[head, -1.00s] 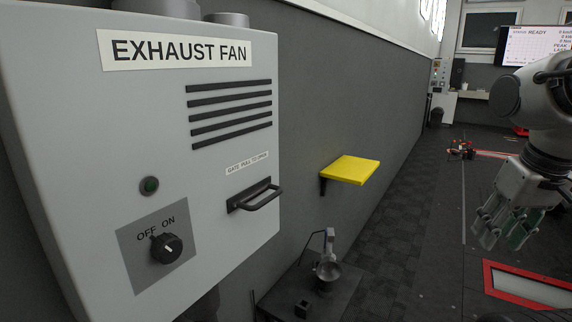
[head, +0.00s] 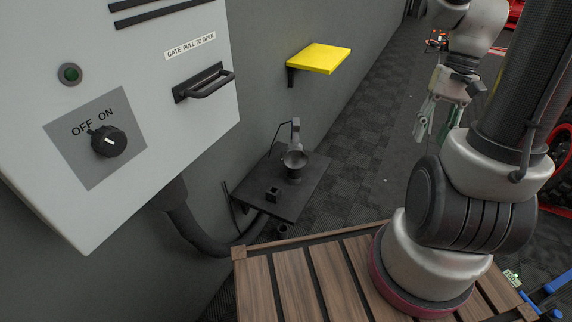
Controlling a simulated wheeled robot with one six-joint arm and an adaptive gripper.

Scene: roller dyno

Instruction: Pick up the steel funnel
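A small grey metal piece with a round, bowl-like top (head: 295,159) stands on a low dark table (head: 309,192) against the wall. It looks like the steel funnel, but it is too small to be sure. An upright grey part and a thin bent rod rise behind it. My gripper (head: 434,130) hangs in the air at the upper right, well to the right of the table. Its fingers point down and are spread apart, with nothing visible between them.
A yellow wall shelf (head: 319,58) juts out above the table. A small black block (head: 273,194) sits on the table. A dark hose (head: 193,236) curves below the box.

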